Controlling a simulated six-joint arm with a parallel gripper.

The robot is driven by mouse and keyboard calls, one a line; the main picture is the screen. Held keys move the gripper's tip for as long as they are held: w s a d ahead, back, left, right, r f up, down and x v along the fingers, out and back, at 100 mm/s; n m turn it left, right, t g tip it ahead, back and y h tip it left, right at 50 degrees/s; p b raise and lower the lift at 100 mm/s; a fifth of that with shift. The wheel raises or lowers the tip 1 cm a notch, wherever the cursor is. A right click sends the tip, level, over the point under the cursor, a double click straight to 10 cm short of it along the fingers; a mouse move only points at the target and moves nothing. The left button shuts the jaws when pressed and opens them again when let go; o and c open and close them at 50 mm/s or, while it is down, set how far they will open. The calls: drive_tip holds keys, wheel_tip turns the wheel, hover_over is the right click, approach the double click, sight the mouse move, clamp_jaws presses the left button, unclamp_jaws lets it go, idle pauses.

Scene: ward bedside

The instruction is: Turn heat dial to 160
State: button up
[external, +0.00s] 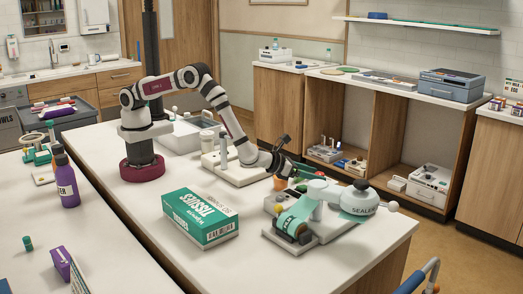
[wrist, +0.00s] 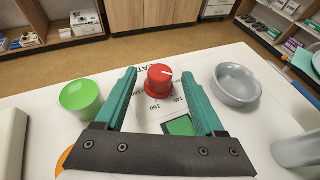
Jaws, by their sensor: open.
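The heat dial (wrist: 159,80) is a red knob with a white pointer mark on top, on a white panel (wrist: 146,118) in the wrist view. The mark is turned toward the right of the picture. The printed numbers 160 and 140 show below the knob; part of the scale is hidden. My gripper (wrist: 159,74) is open, with one green finger on each side of the knob. I cannot tell whether either finger touches it. In the external view my gripper (external: 287,168) is low beside the sealer (external: 318,203), and I cannot make out the dial there.
A green cup (wrist: 80,97) stands left of my fingers and a grey bowl (wrist: 237,84) stands right. A green tissue box (external: 202,217) lies on the white table (external: 160,215) in front of my arm. The table's far edge is close beyond the dial.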

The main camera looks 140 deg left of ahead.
drive_tip(key=v, duration=1.3)
drive_tip(key=shift+s+d, duration=0.1)
